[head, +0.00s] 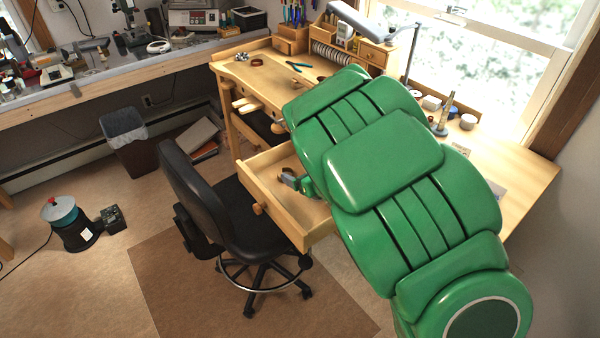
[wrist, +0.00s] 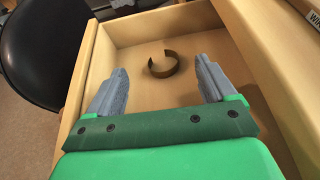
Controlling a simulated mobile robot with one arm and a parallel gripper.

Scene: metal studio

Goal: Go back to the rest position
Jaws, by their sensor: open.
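My gripper (wrist: 157,90) is open, with its two grey fingers spread over the inside of an open wooden drawer (wrist: 105,27). A brown open ring or cuff (wrist: 164,72) lies on the drawer floor, between and just beyond the fingertips in the wrist view. The fingers do not appear to touch it. In the head view, my green arm reaches over the workbench (head: 520,185) and hides much of it. One grey finger shows inside the pulled-out drawer (head: 277,222), near the cuff (head: 287,170), which is partly hidden.
A black chair (head: 205,195) stands against the drawer's left side. Pliers (head: 300,66) and small tools lie on the benchtop. A desk lamp (head: 411,55) stands behind my arm. A bin (head: 128,145) and a red-topped machine (head: 70,222) stand on the floor at left.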

